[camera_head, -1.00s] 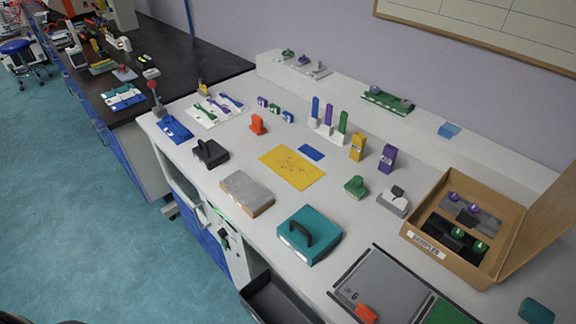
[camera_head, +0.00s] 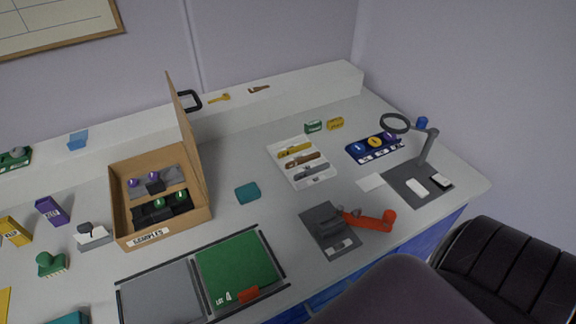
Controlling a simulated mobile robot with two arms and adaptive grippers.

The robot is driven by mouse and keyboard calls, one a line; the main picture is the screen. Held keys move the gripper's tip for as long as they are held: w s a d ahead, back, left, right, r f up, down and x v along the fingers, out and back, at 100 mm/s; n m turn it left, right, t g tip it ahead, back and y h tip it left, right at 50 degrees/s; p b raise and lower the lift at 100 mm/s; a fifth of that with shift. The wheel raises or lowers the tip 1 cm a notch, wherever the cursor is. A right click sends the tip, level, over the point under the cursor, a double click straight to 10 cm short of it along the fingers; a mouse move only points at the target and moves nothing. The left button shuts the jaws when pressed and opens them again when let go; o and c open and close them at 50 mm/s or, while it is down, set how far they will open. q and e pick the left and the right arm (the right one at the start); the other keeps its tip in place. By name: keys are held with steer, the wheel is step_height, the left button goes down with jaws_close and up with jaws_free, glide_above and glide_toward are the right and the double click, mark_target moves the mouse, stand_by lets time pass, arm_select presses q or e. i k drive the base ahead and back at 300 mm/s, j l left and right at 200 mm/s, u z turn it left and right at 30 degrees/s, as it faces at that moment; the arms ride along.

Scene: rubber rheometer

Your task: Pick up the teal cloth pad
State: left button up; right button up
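The teal cloth pad (camera_head: 247,192) is a small rounded block lying flat on the white bench. It is just right of the open cardboard samples box and behind the green panel. Nothing covers it and nothing touches it. Neither of my grippers shows in the head view.
The cardboard box (camera_head: 203,221) has its lid raised. A green panel (camera_head: 238,272) lies in front, a white tray of tools (camera_head: 318,178) to the right. A red-handled device (camera_head: 372,220) and a magnifier lamp (camera_head: 427,148) stand further right. Bare bench surrounds the pad.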

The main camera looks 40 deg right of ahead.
mark_target(246, 193)
steer(key=z, duration=0.8)
